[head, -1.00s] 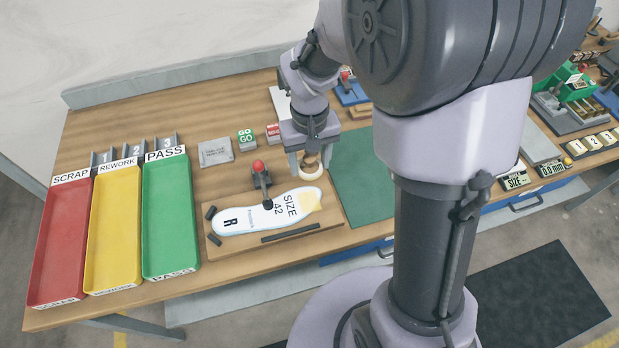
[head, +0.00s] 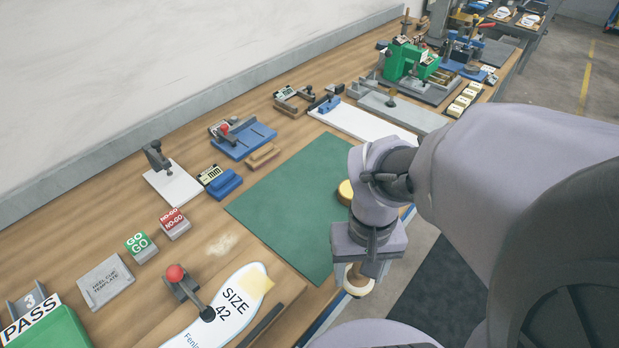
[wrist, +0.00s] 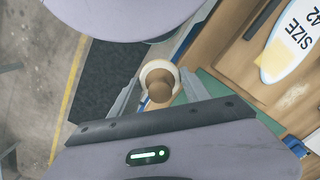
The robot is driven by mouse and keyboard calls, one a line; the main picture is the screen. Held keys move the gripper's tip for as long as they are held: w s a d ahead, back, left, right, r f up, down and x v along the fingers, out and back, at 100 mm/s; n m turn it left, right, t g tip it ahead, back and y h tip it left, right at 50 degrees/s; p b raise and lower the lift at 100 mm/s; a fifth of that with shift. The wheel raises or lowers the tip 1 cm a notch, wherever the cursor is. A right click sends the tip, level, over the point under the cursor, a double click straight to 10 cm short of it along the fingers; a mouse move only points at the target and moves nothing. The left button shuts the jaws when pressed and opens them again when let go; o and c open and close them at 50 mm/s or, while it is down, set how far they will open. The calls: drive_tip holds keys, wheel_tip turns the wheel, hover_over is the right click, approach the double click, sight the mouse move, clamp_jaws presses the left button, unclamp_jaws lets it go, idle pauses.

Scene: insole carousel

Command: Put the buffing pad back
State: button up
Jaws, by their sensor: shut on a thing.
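The buffing pad (head: 358,281), a round cream pad with a tan-brown middle, is held under my gripper (head: 360,268). The pad looks raised above the bench edge. The white SIZE 42 insole (head: 226,306) with its yellowish tip lies to the left, clear of the gripper.
A yellow round item (head: 346,190) sits at the mat's right side, partly behind my arm. A red-knobbed clamp (head: 178,280) stands by the insole. Blue fixtures (head: 243,140) and a white board (head: 360,127) lie farther back. Most of the mat is clear.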

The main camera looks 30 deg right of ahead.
drive_tip(key=shift+t, duration=0.4)
drive_tip(key=w+r+p, duration=0.1)
drive_tip(key=p, duration=0.1)
drive_tip(key=w+p, duration=0.2)
drive_tip(key=w+d+r+p, duration=0.1)
drive_tip(key=p, duration=0.2)
drive_tip(key=shift+w+r, duration=0.15)
drive_tip(key=shift+r, duration=0.2)
drive_tip(key=p, duration=0.1)
drive_tip(key=w+p, duration=0.1)
drive_tip(key=p, duration=0.1)
drive_tip(key=shift+a+f+p, duration=0.1)
drive_tip(key=shift+f+p, duration=0.15)
drive_tip(key=shift+p, duration=0.05)
drive_tip(key=b, duration=0.2)
hover_over(322, 227)
wheel_tip(322, 227, down, 2)
drive_tip(key=shift+f, duration=0.1)
wheel_tip(322, 227, down, 4)
drive_tip(key=shift+r+b, duration=0.15)
drive_tip(key=shift+b, duration=1.05)
drive_tip(key=shift+r, duration=0.15)
drive_tip(key=shift+f, duration=0.2)
drive_tip(key=o, duration=1.2)
